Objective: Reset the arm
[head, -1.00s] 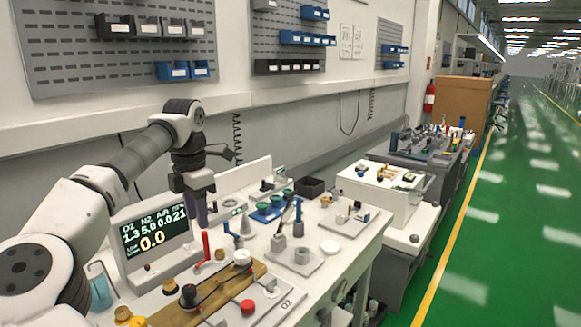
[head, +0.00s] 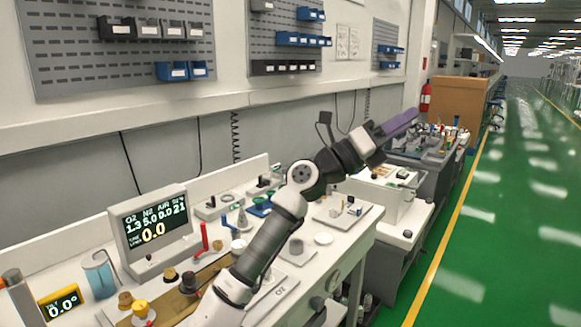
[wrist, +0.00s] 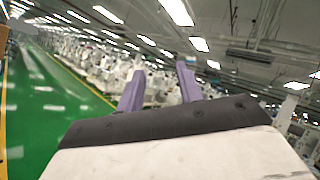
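My gripper (head: 408,117) is raised at the right end of my extended arm, above and in front of the carts, with its purple fingers pointing up and to the right. In the wrist view the two purple fingers of my gripper (wrist: 160,82) stand apart with nothing between them, so it is open and empty. The wrist camera looks out over the hall. The arm crosses the front of the workbench and hides part of its top.
The white workbench (head: 345,262) carries a monitor (head: 150,228), a red lever (head: 204,238) and several small fixtures. A white cart (head: 385,195) and a grey cart (head: 432,160) stand beyond it. A green aisle (head: 510,240) at the right is clear.

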